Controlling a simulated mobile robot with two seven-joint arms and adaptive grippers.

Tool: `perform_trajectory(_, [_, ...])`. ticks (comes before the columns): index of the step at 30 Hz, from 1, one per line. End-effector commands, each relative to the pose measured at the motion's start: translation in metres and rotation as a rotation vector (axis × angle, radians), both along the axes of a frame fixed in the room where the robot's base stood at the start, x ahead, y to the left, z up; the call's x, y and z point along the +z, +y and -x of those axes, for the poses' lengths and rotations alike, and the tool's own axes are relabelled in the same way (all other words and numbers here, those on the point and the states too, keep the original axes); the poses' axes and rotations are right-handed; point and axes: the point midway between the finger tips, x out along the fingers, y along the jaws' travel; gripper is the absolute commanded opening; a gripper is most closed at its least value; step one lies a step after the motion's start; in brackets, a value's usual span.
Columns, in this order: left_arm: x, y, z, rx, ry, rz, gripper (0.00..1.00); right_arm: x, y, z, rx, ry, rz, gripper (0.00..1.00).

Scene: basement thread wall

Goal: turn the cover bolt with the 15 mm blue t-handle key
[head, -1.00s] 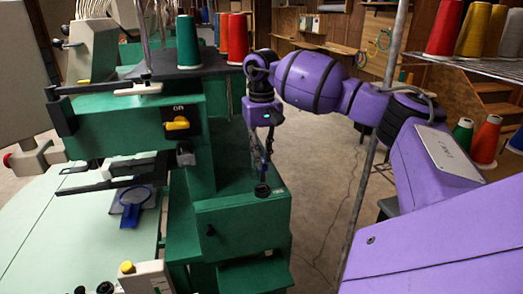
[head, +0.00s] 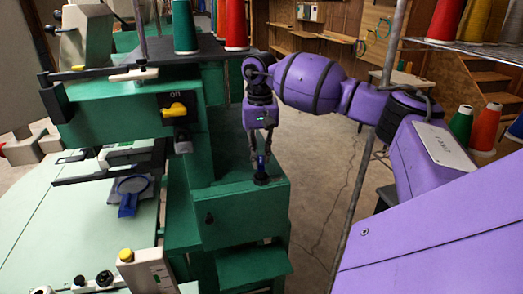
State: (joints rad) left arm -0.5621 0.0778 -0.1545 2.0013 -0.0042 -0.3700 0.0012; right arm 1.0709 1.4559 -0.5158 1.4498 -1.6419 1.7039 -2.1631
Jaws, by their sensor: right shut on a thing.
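My right gripper (head: 262,152) is shut on the blue t-handle key (head: 261,162) above the green machine housing. Its fingers hide most of the key's handle, and only a small blue part shows between them. The key stands about upright, its lower end at the dark round cover bolt (head: 261,179) on top of the green box (head: 247,208). I cannot tell at this size how fully the key sits on the bolt. My left gripper is not in view.
A green machine with a yellow switch (head: 174,110) stands to the left. A blue paddle-like thing (head: 128,205) lies on the pale table (head: 60,225). A metal pole (head: 366,170) and a rack of thread cones (head: 483,130) are on the right. Open floor lies between.

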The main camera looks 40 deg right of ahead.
Motion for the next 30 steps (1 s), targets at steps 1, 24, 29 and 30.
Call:
perform_trajectory(1, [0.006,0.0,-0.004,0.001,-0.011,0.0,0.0,0.006,0.0,0.0,-0.056,-0.005,-0.001,0.0])
perform_trajectory(24, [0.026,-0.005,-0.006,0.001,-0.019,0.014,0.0,0.006,-0.002,-0.002,-0.956,-0.009,0.002,0.0])
perform_trajectory(29, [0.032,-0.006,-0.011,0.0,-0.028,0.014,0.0,0.006,-0.002,-0.002,-1.211,-0.009,-0.001,0.0])
perform_trajectory(30, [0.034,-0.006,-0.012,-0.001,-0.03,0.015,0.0,0.006,-0.002,-0.002,-1.275,-0.009,-0.001,0.0])
